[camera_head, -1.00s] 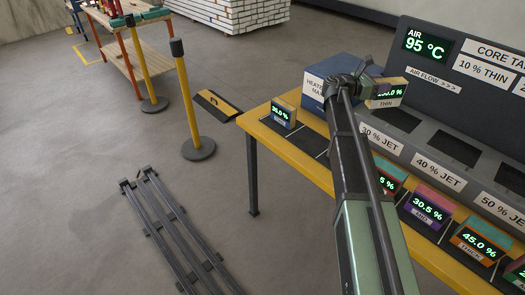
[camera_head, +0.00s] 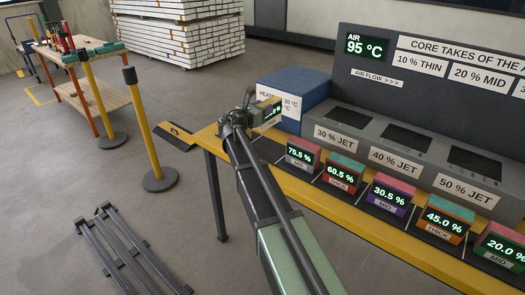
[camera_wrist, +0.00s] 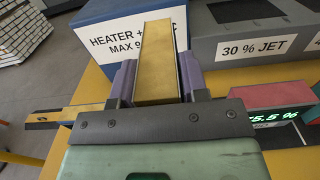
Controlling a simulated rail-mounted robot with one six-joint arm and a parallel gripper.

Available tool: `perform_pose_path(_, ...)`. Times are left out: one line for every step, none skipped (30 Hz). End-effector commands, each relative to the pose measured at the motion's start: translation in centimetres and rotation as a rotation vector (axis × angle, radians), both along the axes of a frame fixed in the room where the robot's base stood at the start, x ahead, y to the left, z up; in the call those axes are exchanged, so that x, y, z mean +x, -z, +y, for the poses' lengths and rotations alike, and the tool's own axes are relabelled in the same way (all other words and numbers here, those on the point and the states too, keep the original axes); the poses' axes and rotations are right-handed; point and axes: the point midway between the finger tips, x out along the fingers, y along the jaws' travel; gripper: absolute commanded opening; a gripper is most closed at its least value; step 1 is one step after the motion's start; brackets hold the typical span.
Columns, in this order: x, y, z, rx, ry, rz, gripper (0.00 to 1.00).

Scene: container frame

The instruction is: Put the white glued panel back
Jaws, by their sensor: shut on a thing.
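My gripper (camera_wrist: 157,85) is shut on a yellow-topped block (camera_wrist: 157,55), between its two purple-grey fingers. My gripper (camera_head: 250,112) is over the left end of the yellow bench (camera_head: 205,136), in front of the blue heater box (camera_head: 290,91). I cannot tell whether the held block touches the bench. I make out no panel that is plainly white and glued; the bench spot behind my gripper is hidden.
Several display blocks stand in a row on the bench, from the 75.5 % block (camera_head: 301,153) to the 20.0 % block (camera_head: 501,246). The grey jet unit (camera_head: 325,118) rises behind them. A post (camera_head: 145,125) and floor rails (camera_head: 115,250) are at left. White beams (camera_head: 180,35) are stacked behind.

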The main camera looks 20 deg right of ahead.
Motion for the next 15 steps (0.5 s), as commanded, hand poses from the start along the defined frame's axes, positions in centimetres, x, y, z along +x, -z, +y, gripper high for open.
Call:
perform_pose_path(0.0, 3.6, 0.0, 0.0, 0.0, 0.0, 0.02)
perform_pose_path(0.0, 4.6, 0.0, 0.0, 0.0, 0.0, 0.02)
perform_pose_path(0.0, 5.8, 0.0, 0.0, 0.0, 0.0, 0.02)
perform_pose_path(0.0, 6.4, 0.0, 0.0, 0.0, 0.0, 0.02)
perform_pose_path(0.0, 6.9, 0.0, 0.0, 0.0, 0.0, 0.02)
perform_pose_path(0.0, 7.3, 0.0, 0.0, 0.0, 0.0, 0.02)
perform_pose_path(0.0, 7.3, 0.0, 0.0, 0.001, 0.0, 0.02)
perform_pose_path(0.0, 7.3, 0.0, 0.0, 0.001, 0.0, 0.02)
perform_pose_path(0.0, 7.1, 0.0, 0.0, 0.001, 0.0, 0.02)
perform_pose_path(0.0, 7.0, 0.0, 0.0, 0.001, 0.0, 0.02)
perform_pose_path(0.0, 7.0, 0.0, 0.0, 0.001, 0.0, 0.02)
perform_pose_path(0.0, 7.4, 0.0, 0.0, 0.001, 0.0, 0.02)
perform_pose_path(0.0, 8.0, 0.0, 0.0, 0.001, 0.0, 0.02)
perform_pose_path(0.0, 8.6, 0.0, 0.0, 0.001, 0.0, 0.02)
perform_pose_path(0.0, 9.6, 0.0, 0.0, 0.001, 0.0, 0.02)
